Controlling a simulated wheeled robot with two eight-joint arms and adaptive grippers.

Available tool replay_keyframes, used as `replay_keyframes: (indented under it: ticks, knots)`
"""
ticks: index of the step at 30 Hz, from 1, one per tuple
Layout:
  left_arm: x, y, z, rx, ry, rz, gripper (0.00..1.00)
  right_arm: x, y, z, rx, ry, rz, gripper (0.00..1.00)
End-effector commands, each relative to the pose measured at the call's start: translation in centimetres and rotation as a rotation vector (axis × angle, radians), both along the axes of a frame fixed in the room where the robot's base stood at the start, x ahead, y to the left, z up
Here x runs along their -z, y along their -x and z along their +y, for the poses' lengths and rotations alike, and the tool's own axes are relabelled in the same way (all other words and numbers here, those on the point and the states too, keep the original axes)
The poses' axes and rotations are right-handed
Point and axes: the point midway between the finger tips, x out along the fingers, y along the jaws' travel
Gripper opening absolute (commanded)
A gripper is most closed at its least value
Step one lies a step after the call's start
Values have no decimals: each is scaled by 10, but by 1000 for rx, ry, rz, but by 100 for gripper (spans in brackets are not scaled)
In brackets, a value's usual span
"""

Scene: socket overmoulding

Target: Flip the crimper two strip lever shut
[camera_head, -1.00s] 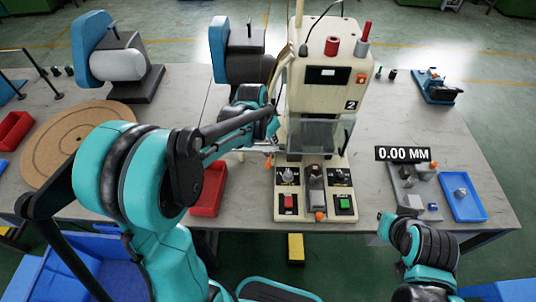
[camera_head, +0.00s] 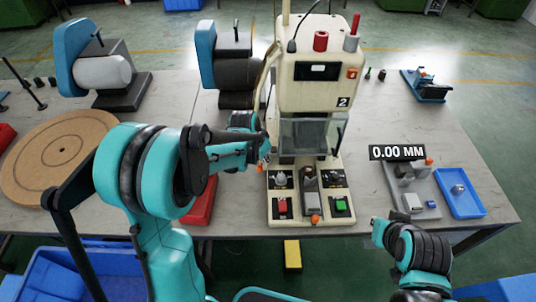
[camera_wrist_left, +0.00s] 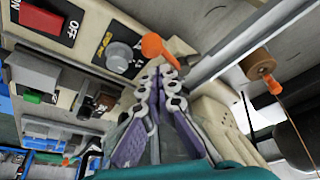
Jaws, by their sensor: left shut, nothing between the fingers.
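Crimper two (camera_head: 316,88) is the cream machine marked "2" at the back middle of the table. My left gripper (camera_head: 266,149) is at the left side of its lower body, small and partly hidden by my own arm in the head view. In the left wrist view its purple fingers (camera_wrist_left: 167,74) are shut and empty. An orange-tipped lever (camera_wrist_left: 153,46) stands right beyond the fingertips, beside a grey knob. I cannot tell whether the tips touch it. The lever does not show clearly in the head view. My right arm is low at the right; its fingers are not visible.
The crimper's base carries a red switch (camera_head: 282,207), a green switch (camera_head: 341,203) and an orange knob (camera_head: 315,219) at the front. A brown cylinder (camera_wrist_left: 258,64) with an orange tip is right of the fingers. A red bin (camera_head: 202,203) is left of the base.

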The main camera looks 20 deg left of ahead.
Motion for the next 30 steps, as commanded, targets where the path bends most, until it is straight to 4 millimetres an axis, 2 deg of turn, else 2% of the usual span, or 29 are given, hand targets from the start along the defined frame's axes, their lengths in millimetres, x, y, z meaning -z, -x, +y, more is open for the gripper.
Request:
replay_keyframes:
  ticks: [6,30]
  knots:
    - [0,11,5,0,0,0,0,3,0,0,0,0,0,0]
    - [-1,12,8,73,0,0,0,3,0,0,0,0,0,0]
